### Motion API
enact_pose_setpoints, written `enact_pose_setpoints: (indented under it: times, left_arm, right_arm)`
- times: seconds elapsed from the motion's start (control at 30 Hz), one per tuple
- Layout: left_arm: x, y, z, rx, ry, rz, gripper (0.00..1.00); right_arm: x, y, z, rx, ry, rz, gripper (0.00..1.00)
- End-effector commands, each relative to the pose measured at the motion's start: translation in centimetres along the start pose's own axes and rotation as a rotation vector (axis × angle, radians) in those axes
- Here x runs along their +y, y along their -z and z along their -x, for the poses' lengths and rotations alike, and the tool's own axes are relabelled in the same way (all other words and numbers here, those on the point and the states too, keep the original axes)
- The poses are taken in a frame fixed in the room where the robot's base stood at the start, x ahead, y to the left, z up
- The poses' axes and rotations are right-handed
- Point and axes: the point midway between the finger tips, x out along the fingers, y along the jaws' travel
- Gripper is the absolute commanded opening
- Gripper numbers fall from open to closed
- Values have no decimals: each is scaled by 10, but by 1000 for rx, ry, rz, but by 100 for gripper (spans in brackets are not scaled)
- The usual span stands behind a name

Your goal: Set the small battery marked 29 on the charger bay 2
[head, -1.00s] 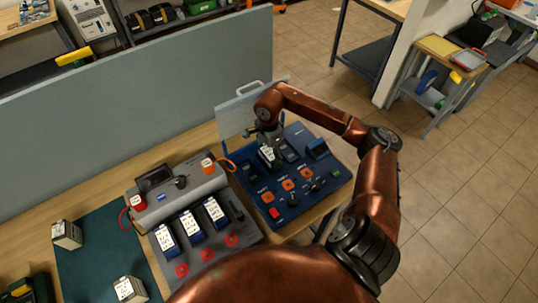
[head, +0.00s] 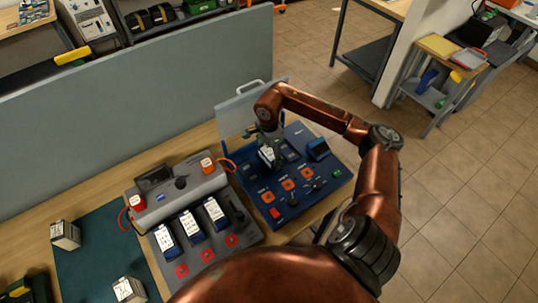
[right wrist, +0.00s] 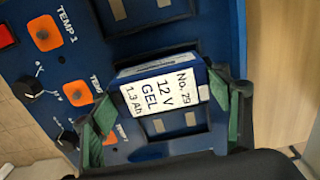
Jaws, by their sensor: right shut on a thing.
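The small battery marked No. 29 (right wrist: 160,88) has a white label reading 12 V GEL 1.3 Ah and a blue edge. It also shows in the head view (head: 267,155), over the blue charger (head: 325,185). My right gripper (right wrist: 168,112) is shut on it, one green pad at each end. In the right wrist view a recessed bay with light contacts (right wrist: 158,125) shows beside the battery, partly covered by it. I cannot tell whether the battery touches the charger, and the bay numbers are not readable. My left gripper is not in view.
A grey charger (head: 245,225) to the left holds several white-labelled batteries. Two loose batteries (head: 65,235) (head: 128,289) are on the green mat (head: 95,265). An upright pale panel (head: 238,108) stands behind the blue charger. Orange TEMP buttons (right wrist: 76,94) and black knobs are beside the bays.

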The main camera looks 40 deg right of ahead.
Motion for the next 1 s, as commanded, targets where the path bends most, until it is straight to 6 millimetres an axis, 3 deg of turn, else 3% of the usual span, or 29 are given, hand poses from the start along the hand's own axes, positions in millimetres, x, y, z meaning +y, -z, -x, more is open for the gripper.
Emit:
enact_pose_setpoints:
  times: [0.37, 0.4, 0.5, 0.77, 1.0]
  left_arm:
    - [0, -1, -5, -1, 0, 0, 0]
    - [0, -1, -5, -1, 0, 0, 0]
    - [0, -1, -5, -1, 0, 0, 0]
    - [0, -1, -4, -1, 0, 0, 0]
    - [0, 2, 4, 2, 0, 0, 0]
  right_arm:
    - [-1, 0, -6, -1, 2, 0, 25]
    - [-1, 0, -6, -1, 2, 0, 71]
    - [0, 0, -6, -1, 2, 0, 77]
    - [0, 0, -7, 1, -1, 0, 77]
    - [0, 0, 10, 1, 1, 0, 77]
